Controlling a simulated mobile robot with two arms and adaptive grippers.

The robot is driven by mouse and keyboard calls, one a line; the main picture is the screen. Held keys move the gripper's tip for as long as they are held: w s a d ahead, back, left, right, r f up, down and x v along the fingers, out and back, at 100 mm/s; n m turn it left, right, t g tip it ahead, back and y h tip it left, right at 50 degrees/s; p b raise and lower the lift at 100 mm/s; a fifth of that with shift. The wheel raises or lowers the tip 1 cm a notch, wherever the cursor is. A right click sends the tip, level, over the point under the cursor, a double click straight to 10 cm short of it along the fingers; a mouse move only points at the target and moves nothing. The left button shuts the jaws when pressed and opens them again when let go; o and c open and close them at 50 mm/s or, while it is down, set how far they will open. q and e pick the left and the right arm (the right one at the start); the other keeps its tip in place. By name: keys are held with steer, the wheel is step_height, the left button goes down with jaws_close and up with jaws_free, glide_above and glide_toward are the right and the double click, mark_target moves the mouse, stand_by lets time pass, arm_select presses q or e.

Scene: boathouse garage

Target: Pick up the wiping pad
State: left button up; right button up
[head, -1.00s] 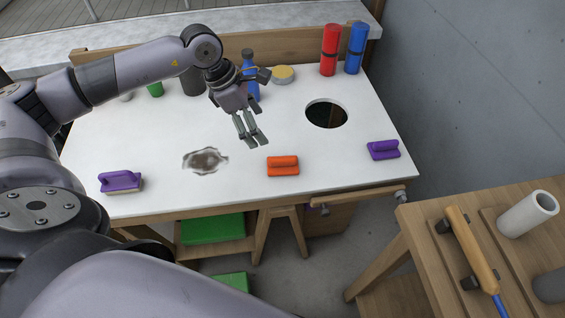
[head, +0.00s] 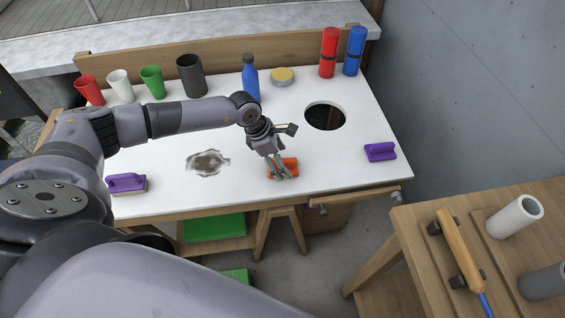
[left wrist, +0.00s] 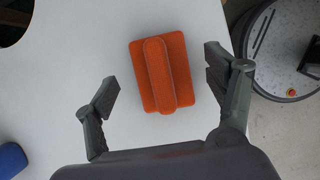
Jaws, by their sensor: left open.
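An orange wiping pad (head: 291,165) with a raised handle lies on the white worktop near its front edge. It also shows in the left wrist view (left wrist: 162,74), between and beyond the fingers. My left gripper (head: 280,174) is open and hangs over this pad, hiding part of it in the head view. In the left wrist view, the gripper's fingers (left wrist: 161,76) are spread on either side of the pad with gaps, apparently not touching it. A purple pad (head: 127,182) lies at the left front and another purple pad (head: 380,151) at the right.
A dark smudge (head: 207,162) marks the worktop (head: 330,165) left of the orange pad. A round hole (head: 325,115) lies behind it. Several cups, a blue bottle (head: 250,78), a round tin (head: 283,76), and red (head: 329,52) and blue (head: 354,52) cylinders stand along the back.

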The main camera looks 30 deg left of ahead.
arm_select(q)
steer(key=shift+w+d+f, duration=0.1)
steer(key=shift+d+f, duration=0.05)
steer(key=shift+f, duration=0.35)
steer(key=c, duration=1.3)
